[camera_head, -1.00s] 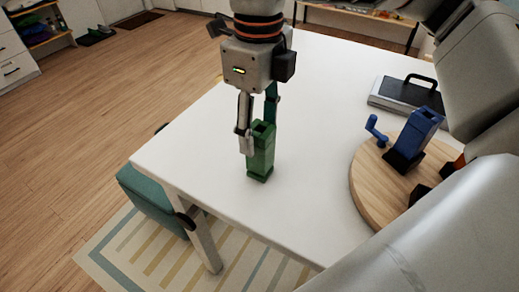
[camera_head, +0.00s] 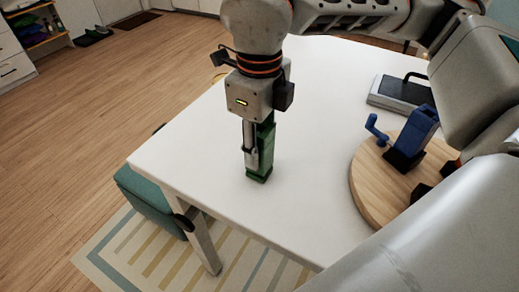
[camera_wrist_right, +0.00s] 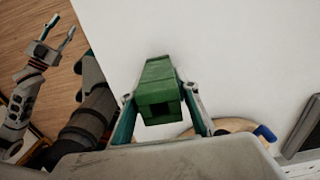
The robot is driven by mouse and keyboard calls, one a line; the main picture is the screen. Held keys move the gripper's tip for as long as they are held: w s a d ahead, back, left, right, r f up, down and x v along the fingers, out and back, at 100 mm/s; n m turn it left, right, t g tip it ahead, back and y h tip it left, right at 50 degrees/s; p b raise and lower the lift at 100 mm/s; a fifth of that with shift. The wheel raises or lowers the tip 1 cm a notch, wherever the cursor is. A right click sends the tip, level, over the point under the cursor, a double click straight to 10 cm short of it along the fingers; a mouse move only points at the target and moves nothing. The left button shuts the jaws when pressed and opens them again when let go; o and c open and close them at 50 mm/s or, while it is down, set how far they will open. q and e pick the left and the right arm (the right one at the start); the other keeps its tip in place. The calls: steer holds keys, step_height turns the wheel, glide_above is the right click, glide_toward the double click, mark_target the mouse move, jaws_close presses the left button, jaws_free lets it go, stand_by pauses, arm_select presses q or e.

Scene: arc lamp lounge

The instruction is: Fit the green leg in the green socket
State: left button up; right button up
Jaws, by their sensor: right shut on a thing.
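The green leg (camera_head: 264,150) stands upright on the white table near its left front edge. My right gripper (camera_head: 258,152) is over it from above, with its fingers shut on the leg's sides. In the right wrist view the leg (camera_wrist_right: 160,88) sits between both fingers, its square end hole facing the camera. The round wooden board (camera_head: 365,190) lies at the right and is partly hidden by my arm. I cannot make out a green socket. My left gripper (camera_wrist_right: 57,38) shows in the right wrist view, empty with fingers apart.
A blue block (camera_head: 418,130) stands in a black holder on the board, with a blue crank-shaped piece (camera_head: 376,128) beside it. A dark flat case with a handle (camera_head: 400,95) lies behind. The table (camera_head: 310,150) is clear between leg and board.

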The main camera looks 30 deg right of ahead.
steer(key=shift+r, duration=0.25)
arm_select(q)
steer(key=shift+s+d+r+p, duration=0.2)
steer(key=shift+r+p, duration=0.2)
steer(key=shift+p, duration=0.35)
steer(key=shift+s+d+r+p, duration=0.15)
steer(key=shift+r+p, duration=0.25)
steer(key=shift+p, duration=0.3)
arm_select(e)
step_height(320, 180, up, 20)
steer(key=shift+f, duration=0.25)
